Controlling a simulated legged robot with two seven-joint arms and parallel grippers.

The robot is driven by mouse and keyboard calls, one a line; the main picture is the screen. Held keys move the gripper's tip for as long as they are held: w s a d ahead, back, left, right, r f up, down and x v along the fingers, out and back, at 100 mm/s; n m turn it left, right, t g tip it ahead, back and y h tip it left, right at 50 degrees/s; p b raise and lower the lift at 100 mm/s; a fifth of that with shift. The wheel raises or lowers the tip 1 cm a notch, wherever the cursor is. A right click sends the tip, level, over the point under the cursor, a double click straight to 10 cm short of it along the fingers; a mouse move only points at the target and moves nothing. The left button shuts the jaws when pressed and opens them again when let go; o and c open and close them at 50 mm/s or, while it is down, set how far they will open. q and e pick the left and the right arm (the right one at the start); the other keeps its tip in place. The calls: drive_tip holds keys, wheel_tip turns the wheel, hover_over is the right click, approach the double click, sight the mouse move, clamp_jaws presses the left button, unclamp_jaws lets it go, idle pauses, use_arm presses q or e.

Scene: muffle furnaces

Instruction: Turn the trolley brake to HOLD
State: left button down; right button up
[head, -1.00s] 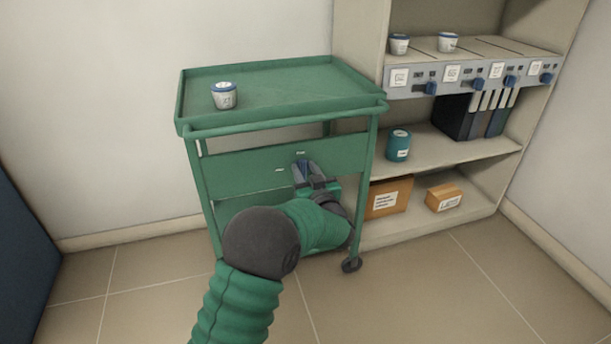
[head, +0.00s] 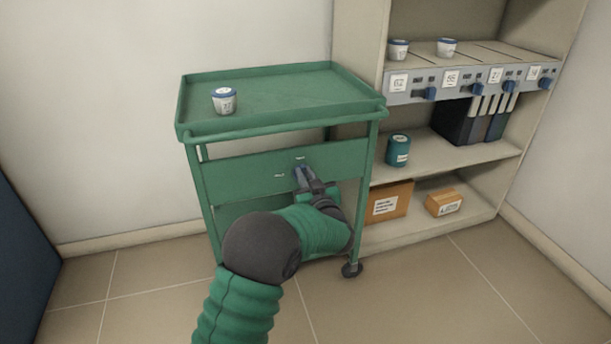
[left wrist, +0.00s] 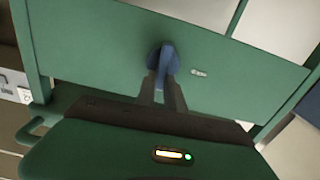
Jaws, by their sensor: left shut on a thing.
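The green trolley (head: 235,180) stands against the wall, with a flat front panel under its top tray. The brake knob, a blue handle (left wrist: 163,58), sits on that panel; in the head view it is small and partly covered by my gripper. My left gripper (head: 304,174) reaches the panel from the front and is shut on the blue knob. In the left wrist view its two dark fingers (left wrist: 162,88) press on either side of the handle. A small pale label (left wrist: 199,73) lies beside the knob, and its text is too small to read. My right gripper is not in view.
A white tub with a blue lid (head: 224,100) stands on the trolley tray. To the right, a shelf unit (head: 440,150) holds tubs, a row of blue knobs, binders, a teal can (head: 398,151) and cardboard boxes (head: 389,203). Tiled floor in front is clear.

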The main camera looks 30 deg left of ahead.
sight(295, 176)
use_arm(q)
drive_tip(key=n, duration=0.4)
drive_tip(key=s+f+n+b, duration=0.1)
drive_tip(key=n, duration=0.3)
drive_tip(key=a+n+b, duration=0.1)
drive_tip(key=n, duration=0.3)
drive_tip(key=shift+s+a+f+n, duration=0.1)
drive_tip(key=shift+s+f+n, duration=0.1)
drive_tip(key=shift+f+n, duration=0.15)
drive_tip(key=n+b, duration=0.1)
drive_tip(key=n, duration=0.1)
drive_tip(key=n+b, duration=0.2)
drive_tip(key=shift+s+f+n, duration=0.1)
drive_tip(key=shift+f+n, duration=0.15)
drive_tip(key=shift+f, duration=0.1)
drive_tip(key=c, duration=1.4)
unclamp_jaws()
drive_tip(key=shift+c, duration=0.2)
drive_tip(key=shift+r, duration=0.1)
